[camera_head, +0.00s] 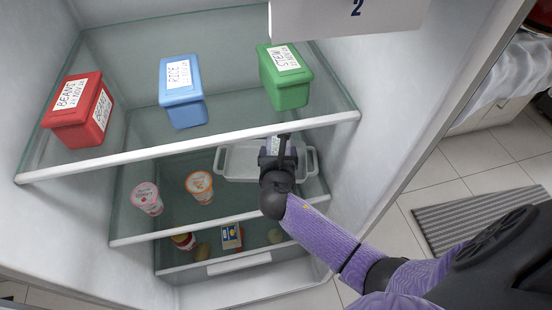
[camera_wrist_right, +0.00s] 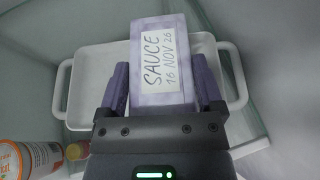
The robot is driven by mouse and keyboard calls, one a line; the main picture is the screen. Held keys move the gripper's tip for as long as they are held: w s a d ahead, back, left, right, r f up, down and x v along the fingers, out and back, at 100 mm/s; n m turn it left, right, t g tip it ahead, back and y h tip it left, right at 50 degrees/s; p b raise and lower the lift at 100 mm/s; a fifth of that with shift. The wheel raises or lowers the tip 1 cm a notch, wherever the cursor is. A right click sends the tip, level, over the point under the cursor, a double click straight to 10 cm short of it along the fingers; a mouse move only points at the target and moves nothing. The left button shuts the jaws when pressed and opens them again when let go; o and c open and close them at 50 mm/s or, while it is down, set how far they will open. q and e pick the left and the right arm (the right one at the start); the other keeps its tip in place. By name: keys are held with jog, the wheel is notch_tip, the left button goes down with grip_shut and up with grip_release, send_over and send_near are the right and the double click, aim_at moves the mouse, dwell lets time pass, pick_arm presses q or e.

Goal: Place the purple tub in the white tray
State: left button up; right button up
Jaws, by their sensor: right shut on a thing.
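The purple tub (camera_wrist_right: 165,92), with a white label reading SAUCE 16 NOV 26, is between the fingers of my right gripper (camera_wrist_right: 163,95) in the right wrist view. In the head view my right gripper (camera_head: 278,165) reaches into the fridge and hides most of the tub. The white tray (camera_wrist_right: 85,70) has a handle at each end and appears behind the tub; it also shows on the middle shelf in the head view (camera_head: 238,162). I cannot tell whether the tub touches the tray. My left gripper is not in view.
On the top shelf are a red tub (camera_head: 78,112), a blue tub (camera_head: 181,92) and a green tub (camera_head: 286,78). A pink-labelled cup (camera_head: 146,198) and an orange-labelled cup (camera_head: 199,186) stand left of the tray. The top shelf's front edge (camera_head: 200,146) runs close above my gripper.

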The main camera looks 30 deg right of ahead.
jog(key=shift+f+p, duration=0.15)
jog(key=shift+p, duration=0.15)
jog(key=o, duration=1.3)
jog(key=shift+f, duration=0.1)
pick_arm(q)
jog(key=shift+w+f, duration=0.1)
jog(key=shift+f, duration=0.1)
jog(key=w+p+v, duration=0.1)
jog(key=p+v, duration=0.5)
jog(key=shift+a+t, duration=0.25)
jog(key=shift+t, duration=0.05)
pick_arm(e)
jog(key=v, duration=1.2)
